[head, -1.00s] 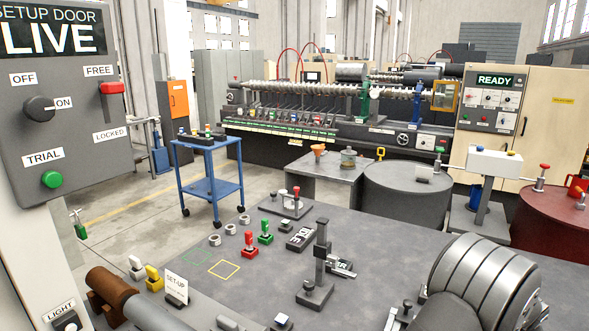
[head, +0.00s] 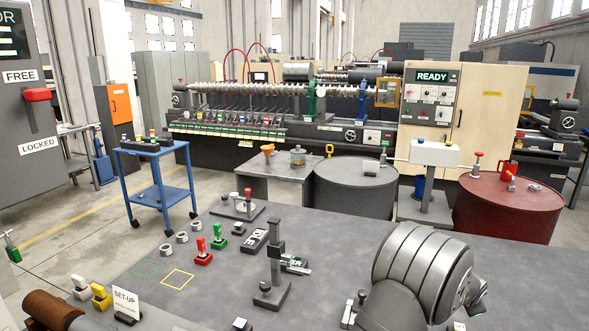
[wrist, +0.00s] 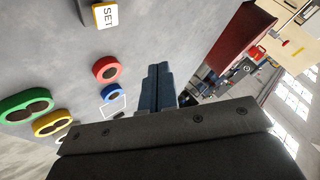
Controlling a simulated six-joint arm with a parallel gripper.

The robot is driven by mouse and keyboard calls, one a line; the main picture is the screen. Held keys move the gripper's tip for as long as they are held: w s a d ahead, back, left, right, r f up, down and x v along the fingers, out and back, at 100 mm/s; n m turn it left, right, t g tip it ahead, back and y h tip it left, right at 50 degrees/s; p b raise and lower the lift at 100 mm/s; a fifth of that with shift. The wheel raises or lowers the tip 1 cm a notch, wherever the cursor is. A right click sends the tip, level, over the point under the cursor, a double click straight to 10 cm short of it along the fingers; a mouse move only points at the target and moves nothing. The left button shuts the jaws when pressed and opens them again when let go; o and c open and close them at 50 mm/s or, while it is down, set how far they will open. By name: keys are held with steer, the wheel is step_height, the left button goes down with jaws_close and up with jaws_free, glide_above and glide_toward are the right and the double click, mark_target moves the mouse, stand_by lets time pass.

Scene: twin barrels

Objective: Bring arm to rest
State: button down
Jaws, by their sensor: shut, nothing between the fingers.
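My gripper (wrist: 160,88) shows in the wrist view, its two dark fingers shut together with nothing between them. The fingers point away over the grey bench top (wrist: 180,30), apart from everything in that view. In the head view my large grey ribbed arm link (head: 425,265) stands at the lower right, over the bench. I cannot make out the fingers there.
The wrist view shows a red ring (wrist: 106,69), a blue ring (wrist: 114,93) and a SET block (wrist: 110,15). In the head view a stand (head: 273,265) is left of my arm; a red drum (head: 507,215) stands behind.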

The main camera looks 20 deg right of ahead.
steer(key=w+a+r+n+g+y, duration=0.2)
steer(key=a+r+n, duration=0.3)
steer(key=r+n, duration=0.2)
steer(key=w+a+r+n+g+y, duration=0.2)
steer(key=a+r+n, duration=0.4)
steer(key=r, duration=0.5)
steer(key=shift+a+n, duration=0.3)
steer(key=shift+n, duration=0.3)
